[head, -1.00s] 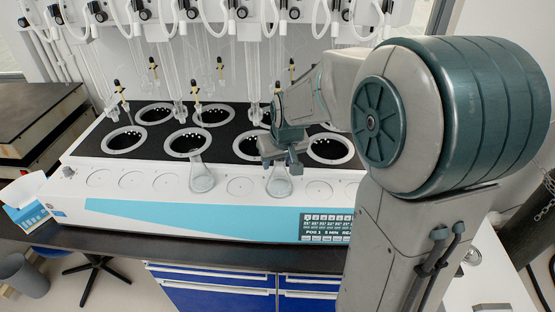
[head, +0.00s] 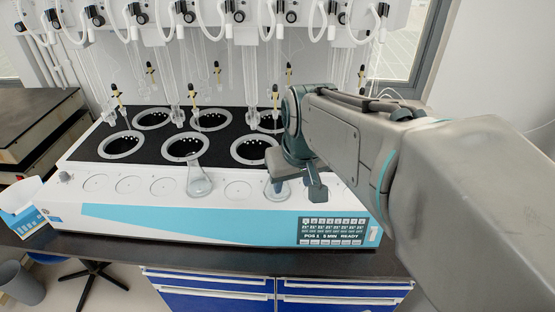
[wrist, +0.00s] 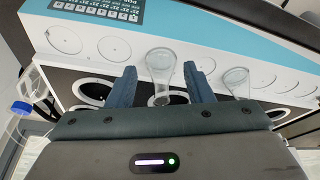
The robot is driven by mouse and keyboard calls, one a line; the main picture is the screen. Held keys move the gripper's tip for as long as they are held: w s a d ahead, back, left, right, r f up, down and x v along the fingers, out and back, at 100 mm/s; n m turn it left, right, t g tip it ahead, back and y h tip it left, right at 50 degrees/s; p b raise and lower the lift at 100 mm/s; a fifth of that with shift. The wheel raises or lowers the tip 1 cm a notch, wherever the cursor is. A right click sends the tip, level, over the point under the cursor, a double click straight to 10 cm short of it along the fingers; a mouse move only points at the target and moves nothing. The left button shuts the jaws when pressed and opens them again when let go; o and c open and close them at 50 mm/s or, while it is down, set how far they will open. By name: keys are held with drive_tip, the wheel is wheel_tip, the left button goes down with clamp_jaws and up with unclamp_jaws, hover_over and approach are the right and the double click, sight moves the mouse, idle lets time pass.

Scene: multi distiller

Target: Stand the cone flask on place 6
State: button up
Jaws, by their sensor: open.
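A clear cone-shaped flask (head: 275,190) stands on the front ledge of the white distiller, on the sixth round place counted from the left. It also shows in the wrist view (wrist: 160,64), upside down in the picture, with its neck towards me. My gripper (head: 298,190) is open beside it. In the wrist view, my two fingers (wrist: 159,72) lie one on each side of the flask, with gaps between. In the head view a finger partly hides it. A second clear flask (head: 199,184) stands on the fourth place; it also shows in the wrist view (wrist: 236,82).
Empty round places are beside the flasks, such as the fifth (head: 238,190) and third (head: 163,187). Behind the ledge are several dark heating wells (head: 186,146) with glassware hanging above. A display (head: 333,231) is on the front. A blue-and-white box (head: 27,218) is at left.

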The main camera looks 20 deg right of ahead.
drive_tip(key=s+f, duration=0.4)
drive_tip(key=s, duration=0.4)
drive_tip(key=shift+m+g, duration=0.3)
drive_tip(key=shift+w+d+f, duration=0.1)
idle(0.8)
